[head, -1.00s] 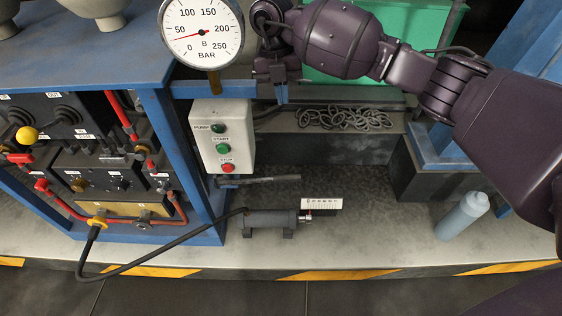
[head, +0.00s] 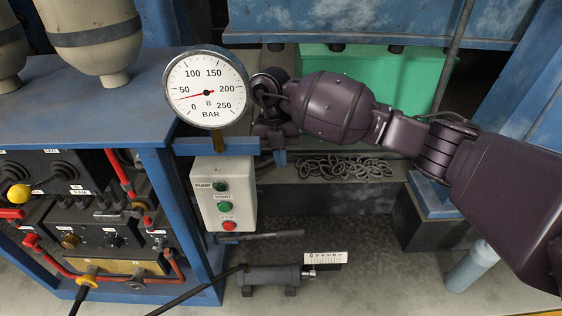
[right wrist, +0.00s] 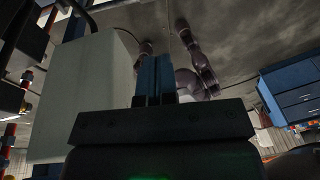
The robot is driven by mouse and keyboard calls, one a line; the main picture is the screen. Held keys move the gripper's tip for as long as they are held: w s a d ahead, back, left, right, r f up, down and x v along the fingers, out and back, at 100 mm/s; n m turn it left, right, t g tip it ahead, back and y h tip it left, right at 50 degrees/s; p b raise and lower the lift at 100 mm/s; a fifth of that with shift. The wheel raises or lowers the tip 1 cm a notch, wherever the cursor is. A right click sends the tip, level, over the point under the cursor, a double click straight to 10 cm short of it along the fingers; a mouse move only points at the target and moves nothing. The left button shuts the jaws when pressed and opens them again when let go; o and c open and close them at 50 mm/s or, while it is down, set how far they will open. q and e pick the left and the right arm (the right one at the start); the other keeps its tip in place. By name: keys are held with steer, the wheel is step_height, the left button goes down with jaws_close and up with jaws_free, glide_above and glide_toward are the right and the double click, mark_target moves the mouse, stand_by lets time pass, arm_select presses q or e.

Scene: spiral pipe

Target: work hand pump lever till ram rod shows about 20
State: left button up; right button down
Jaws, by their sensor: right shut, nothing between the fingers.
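A dark lever bar (head: 268,235) lies nearly level under the control box, its pivot end at the left. A dark ram cylinder (head: 270,275) lies on the floor below it. A short bright rod end (head: 309,270) shows at its right, by a small white scale (head: 326,258); its figures are too small to read. My right gripper (head: 280,158) is shut and empty, pointing down beside the gauge bracket, above the lever and apart from it. Its blue fingers (right wrist: 153,80) are together in the right wrist view. My left gripper is not in view.
A round pressure gauge (head: 207,90) has its red needle near 50 bar. A control box (head: 222,195) has green and red buttons. A chain heap (head: 345,168) lies on a ledge behind, near a green box (head: 375,75).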

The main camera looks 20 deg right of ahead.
steer(key=b+x, duration=0.5)
steer(key=x, duration=1.4)
steer(key=shift+f+b, duration=0.3)
steer(key=shift+b, duration=0.1)
steer(key=shift+s+f+b, duration=0.15)
steer(key=shift+f+b, duration=0.15)
steer(key=shift+f, duration=0.3)
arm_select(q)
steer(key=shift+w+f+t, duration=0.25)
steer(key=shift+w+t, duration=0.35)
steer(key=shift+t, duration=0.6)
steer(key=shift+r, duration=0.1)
